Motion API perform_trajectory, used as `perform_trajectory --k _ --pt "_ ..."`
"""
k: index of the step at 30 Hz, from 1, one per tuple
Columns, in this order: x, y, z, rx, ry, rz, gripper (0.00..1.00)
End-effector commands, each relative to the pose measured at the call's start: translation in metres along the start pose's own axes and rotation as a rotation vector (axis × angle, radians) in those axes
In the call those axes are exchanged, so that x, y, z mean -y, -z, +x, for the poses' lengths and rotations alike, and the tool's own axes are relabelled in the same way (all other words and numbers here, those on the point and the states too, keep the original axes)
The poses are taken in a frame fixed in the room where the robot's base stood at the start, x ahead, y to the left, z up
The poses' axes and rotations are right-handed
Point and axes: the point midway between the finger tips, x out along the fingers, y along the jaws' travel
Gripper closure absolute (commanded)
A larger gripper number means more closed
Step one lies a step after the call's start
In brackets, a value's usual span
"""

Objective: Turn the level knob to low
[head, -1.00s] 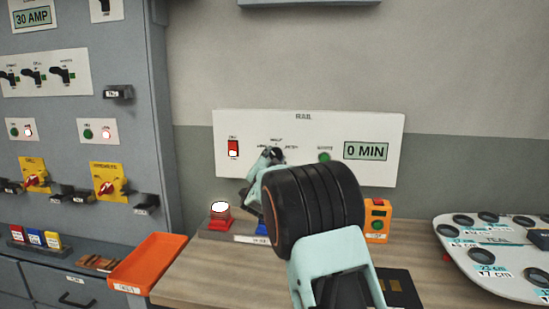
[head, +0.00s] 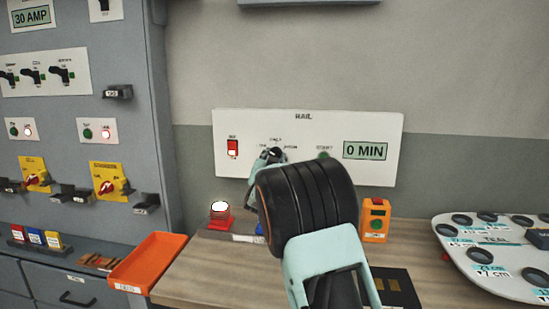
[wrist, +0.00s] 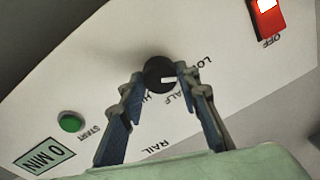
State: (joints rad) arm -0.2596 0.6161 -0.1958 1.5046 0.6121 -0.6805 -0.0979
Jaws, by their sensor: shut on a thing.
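The level knob (wrist: 155,64) is a round black knob with a white mark on the white RAIL panel (head: 370,124). In the wrist view its mark points to the right, roughly between the LOW and HALF labels; the exact setting is hard to tell. My gripper (wrist: 163,76) is shut on the knob, one blue fingertip on each side. In the head view my gripper (head: 268,157) is at the panel's middle, and my wrist hides much of the knob and its labels.
On the panel are a red rocker switch (head: 232,148), a green start button (wrist: 70,121) and a 0 MIN display (head: 365,150).

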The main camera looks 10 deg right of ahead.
Motion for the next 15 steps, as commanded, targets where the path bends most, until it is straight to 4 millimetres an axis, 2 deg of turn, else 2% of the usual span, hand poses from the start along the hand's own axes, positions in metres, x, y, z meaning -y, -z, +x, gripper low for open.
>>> perform_trajectory --k 3,4,8,15 --pt "-0.0003 -0.0014 -0.0002 0.002 0.000 -0.002 0.94" --pt "-0.0004 -0.0014 -0.0002 0.002 0.000 -0.002 0.68" --pt "-0.0003 -0.0011 -0.0001 0.001 0.000 -0.001 0.53" --pt "-0.0003 -0.0004 0.0000 0.000 0.000 0.000 0.52"
